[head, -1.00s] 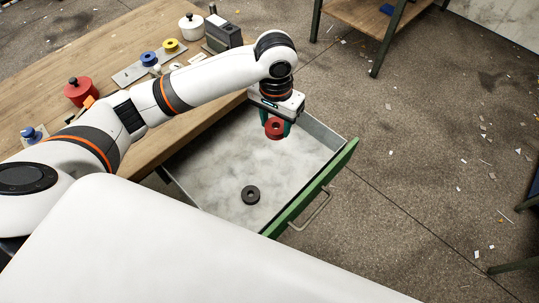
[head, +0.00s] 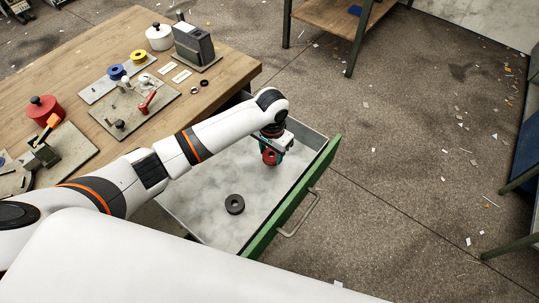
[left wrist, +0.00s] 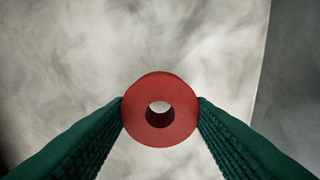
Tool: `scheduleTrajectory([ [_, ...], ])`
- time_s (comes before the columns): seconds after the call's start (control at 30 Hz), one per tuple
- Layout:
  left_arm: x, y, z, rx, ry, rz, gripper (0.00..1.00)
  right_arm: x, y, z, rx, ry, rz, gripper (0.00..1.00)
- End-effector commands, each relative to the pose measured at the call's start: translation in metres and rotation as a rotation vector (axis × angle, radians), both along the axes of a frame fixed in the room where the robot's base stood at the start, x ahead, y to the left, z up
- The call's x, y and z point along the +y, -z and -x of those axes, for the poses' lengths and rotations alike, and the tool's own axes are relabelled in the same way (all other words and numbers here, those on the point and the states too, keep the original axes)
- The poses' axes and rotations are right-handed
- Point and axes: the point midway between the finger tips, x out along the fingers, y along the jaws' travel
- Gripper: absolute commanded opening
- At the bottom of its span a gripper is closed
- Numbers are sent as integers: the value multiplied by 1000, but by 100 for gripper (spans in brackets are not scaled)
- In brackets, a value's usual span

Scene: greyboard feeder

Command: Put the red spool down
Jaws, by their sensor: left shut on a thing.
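The red spool (left wrist: 160,132) is between the two green fingers of my left gripper (left wrist: 160,112) in the left wrist view. The fingers touch it on both sides, and its hole faces the camera. In the head view the red spool (head: 269,157) shows at the fingertips of my left gripper (head: 271,155), over the far right part of the open drawer (head: 190,225). I cannot tell whether the spool touches the drawer floor. My right gripper is not in view.
A black ring-shaped spool (head: 235,204) lies in the drawer nearer to me. The green drawer front (head: 296,200) has a handle. The wooden bench (head: 105,52) holds a blue spool (head: 117,71), a yellow spool (head: 138,56) and a red pot (head: 44,109). Much drawer floor is bare.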

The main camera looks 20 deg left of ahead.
Motion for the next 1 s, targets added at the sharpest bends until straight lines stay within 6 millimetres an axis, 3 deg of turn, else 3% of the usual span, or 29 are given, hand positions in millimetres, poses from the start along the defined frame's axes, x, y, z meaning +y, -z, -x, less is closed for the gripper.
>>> scheduleTrajectory([
  [0.17, 0, 25, 0, 2, -1, -1, 26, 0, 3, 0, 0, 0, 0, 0],
  [0.53, 0, 29, 0, 2, -2, -1, 26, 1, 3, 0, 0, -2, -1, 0],
  [0.57, 0, 29, 0, 1, -1, 0, 50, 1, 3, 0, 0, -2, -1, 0],
  [0.67, 0, 29, 0, 1, -1, 0, 67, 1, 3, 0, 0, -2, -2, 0],
  [1.0, 0, 26, 0, 0, -1, 0, 69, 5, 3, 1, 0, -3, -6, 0],
])
